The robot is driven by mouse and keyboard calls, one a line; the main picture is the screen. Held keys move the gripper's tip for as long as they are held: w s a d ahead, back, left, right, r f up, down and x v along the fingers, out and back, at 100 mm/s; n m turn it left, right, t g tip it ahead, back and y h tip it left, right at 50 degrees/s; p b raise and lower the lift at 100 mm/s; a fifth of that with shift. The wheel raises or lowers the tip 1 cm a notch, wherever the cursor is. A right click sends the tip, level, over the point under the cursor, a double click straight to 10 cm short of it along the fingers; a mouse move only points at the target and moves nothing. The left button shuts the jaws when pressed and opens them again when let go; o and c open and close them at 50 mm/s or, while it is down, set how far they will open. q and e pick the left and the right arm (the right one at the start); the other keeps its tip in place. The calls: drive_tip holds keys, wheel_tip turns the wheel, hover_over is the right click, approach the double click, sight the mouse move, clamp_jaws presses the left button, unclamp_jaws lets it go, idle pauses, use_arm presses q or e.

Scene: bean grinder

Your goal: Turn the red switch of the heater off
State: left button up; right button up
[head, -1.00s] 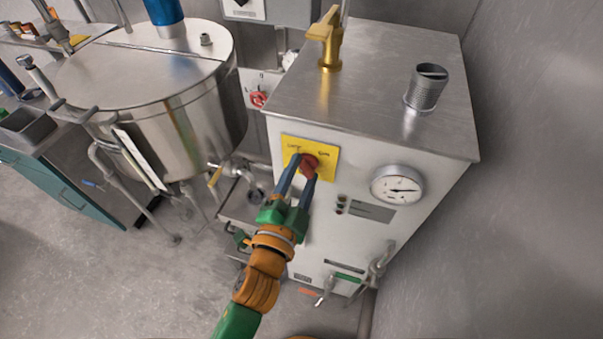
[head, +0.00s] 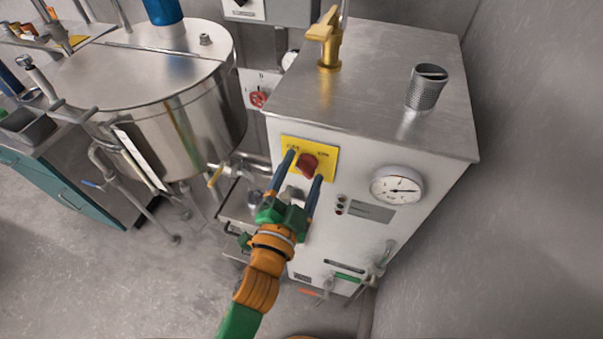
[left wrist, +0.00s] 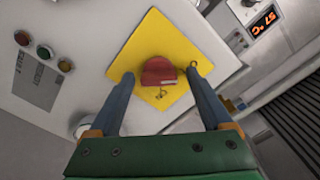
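The heater (head: 345,120) is a white metal box with a steel top. Its red switch (head: 308,164) is a knob on a yellow plate (head: 329,155) on the front face. My left gripper (head: 304,166) is open, with one blue finger on each side of the switch and a gap to each. In the left wrist view the red switch (left wrist: 159,71) lies on the yellow plate (left wrist: 150,42) between and just beyond the spread fingers (left wrist: 160,75). The markings on the plate are too small to read. My right gripper is in neither view.
A round gauge (head: 397,186) is right of the switch. A brass valve (head: 326,38) and a ridged cylinder (head: 427,87) stand on the heater top. A large steel kettle (head: 165,90) is at the left, a grey wall (head: 530,170) at the right.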

use_arm(q)
drive_tip(key=shift+f, duration=0.1)
drive_tip(key=b+v, duration=0.2)
drive_tip(key=v, duration=0.5)
